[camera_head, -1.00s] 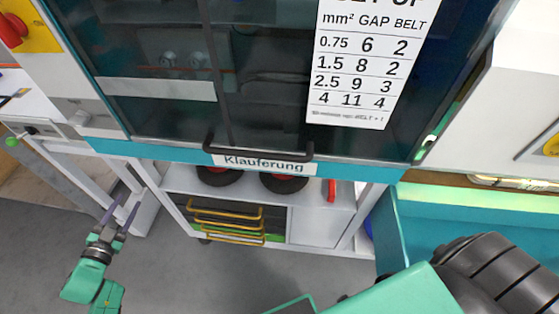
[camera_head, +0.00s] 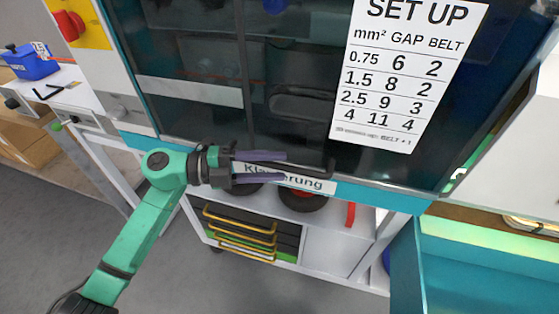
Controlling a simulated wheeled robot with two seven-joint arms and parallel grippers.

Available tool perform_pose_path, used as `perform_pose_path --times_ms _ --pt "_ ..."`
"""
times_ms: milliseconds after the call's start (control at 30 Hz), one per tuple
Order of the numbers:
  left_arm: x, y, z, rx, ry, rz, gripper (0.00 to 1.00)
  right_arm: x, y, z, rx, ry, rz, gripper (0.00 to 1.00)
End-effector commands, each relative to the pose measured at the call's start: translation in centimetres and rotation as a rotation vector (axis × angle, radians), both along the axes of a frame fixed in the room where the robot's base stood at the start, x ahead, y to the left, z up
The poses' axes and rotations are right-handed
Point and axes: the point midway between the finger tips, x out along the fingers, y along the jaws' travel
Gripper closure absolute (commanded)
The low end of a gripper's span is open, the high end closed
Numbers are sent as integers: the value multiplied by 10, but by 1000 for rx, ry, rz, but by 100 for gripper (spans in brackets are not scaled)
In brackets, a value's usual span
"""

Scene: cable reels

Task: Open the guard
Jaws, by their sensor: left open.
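The guard (camera_head: 195,35) is a dark see-through panel with a teal lower edge, and it looks closed. A black bar handle (camera_head: 325,170) runs along its lower edge, over a white label (camera_head: 315,184) that is partly hidden. My left gripper (camera_head: 285,167) reaches in from the left at the handle. Its two purple fingers are open, one above the other, and overlap the handle's left part in the picture. I cannot tell whether they touch the bar. My right gripper is out of view.
A white set-up chart (camera_head: 405,75) is on the guard's right. Below stands a white cabinet (camera_head: 325,250) with yellow-handled trays (camera_head: 240,232) and dark reels (camera_head: 302,201). A teal bin (camera_head: 480,270) is at lower right. A red switch (camera_head: 69,25) is at upper left.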

Motion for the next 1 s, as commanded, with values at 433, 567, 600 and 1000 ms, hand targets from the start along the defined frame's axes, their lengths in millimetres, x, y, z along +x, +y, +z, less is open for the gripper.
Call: perform_pose_path --times_ms 433,567,600,1000 --pt "1 -16 -2 0 0 1 73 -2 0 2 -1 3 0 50" --pt "1 -16 -2 0 0 0 100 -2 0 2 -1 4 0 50" --pt "1 -16 -2 0 0 0 100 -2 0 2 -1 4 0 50" --pt "1 -15 -2 1 1 0 100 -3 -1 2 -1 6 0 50"
